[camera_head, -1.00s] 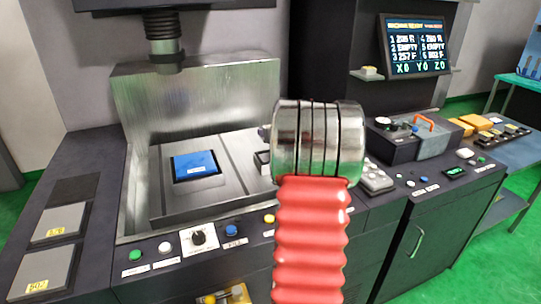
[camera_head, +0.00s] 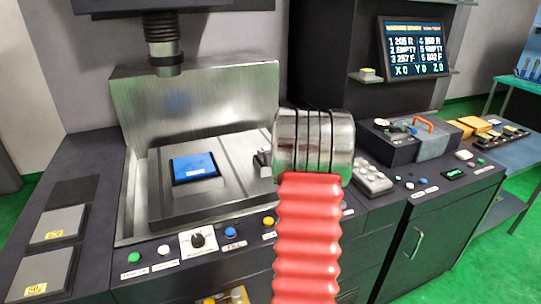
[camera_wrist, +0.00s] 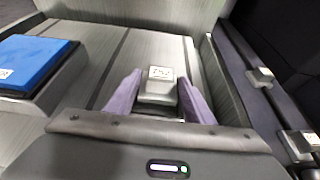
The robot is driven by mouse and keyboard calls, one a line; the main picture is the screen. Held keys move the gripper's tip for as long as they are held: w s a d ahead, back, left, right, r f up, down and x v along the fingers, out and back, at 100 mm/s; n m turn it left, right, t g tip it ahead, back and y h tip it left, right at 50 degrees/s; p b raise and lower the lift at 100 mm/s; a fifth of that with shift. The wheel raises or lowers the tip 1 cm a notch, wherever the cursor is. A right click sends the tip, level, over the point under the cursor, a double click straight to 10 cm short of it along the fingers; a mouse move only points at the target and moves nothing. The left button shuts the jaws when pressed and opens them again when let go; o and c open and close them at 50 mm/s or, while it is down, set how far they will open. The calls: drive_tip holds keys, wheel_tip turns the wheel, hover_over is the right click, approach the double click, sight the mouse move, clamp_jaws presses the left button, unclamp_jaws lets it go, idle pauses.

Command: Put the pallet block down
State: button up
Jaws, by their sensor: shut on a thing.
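The pallet block (camera_wrist: 159,93) is a small grey block with a white printed label on top; the print is blurred. In the wrist view it sits between the two purple fingers of my gripper (camera_wrist: 161,78), which is shut on it. Behind it lies the grey grooved floor of the machine tank (camera_wrist: 100,60); I cannot tell whether the block touches it. In the head view my arm hides most of the gripper and block. Only a small grey piece shows left of my arm's metal cuff.
A blue-topped block (camera_head: 195,167) stands left of my gripper in the tank. The tank's wall (camera_wrist: 232,85) rises on the right. The machine's spindle head (camera_head: 164,50) hangs above. Buttons and a dial (camera_head: 198,239) line the front panel. A monitor (camera_head: 413,47) stands at the back right.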

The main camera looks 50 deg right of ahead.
drive_tip(key=shift+f, duration=0.45)
drive_tip(key=o, duration=1.4)
drive_tip(key=shift+o, duration=0.2)
drive_tip(key=v, duration=1.2)
drive_tip(key=shift+s+d+f, duration=0.1)
